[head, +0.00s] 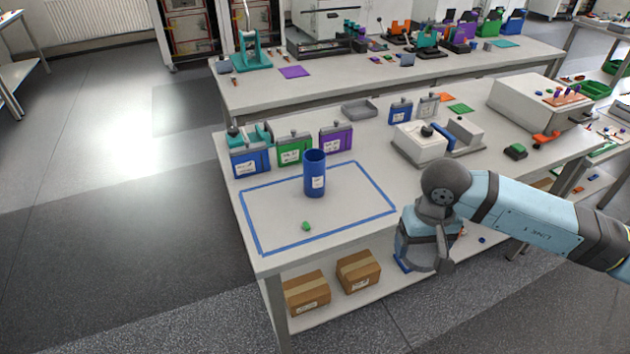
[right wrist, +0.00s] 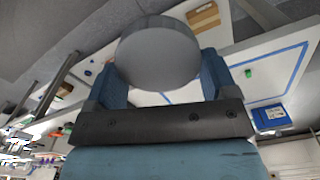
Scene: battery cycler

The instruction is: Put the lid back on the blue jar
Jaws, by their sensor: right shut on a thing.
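The blue jar (head: 315,176) stands upright inside the blue tape outline on the table, with a white label and an open top. My right gripper (head: 424,262) is off the table's front right edge, to the right of the jar and well apart from it. In the right wrist view, its two blue fingers are shut on a grey round disc (right wrist: 159,54), which looks like the lid. The gripper's own body mostly hides the disc in the head view. My left gripper is not in view.
A small green piece (head: 306,226) lies inside the tape outline (head: 262,251), in front of the jar. Blue, green (head: 294,150) and purple canisters stand behind it. A white device (head: 420,143) stands at the right. The tape area around the jar is mostly clear.

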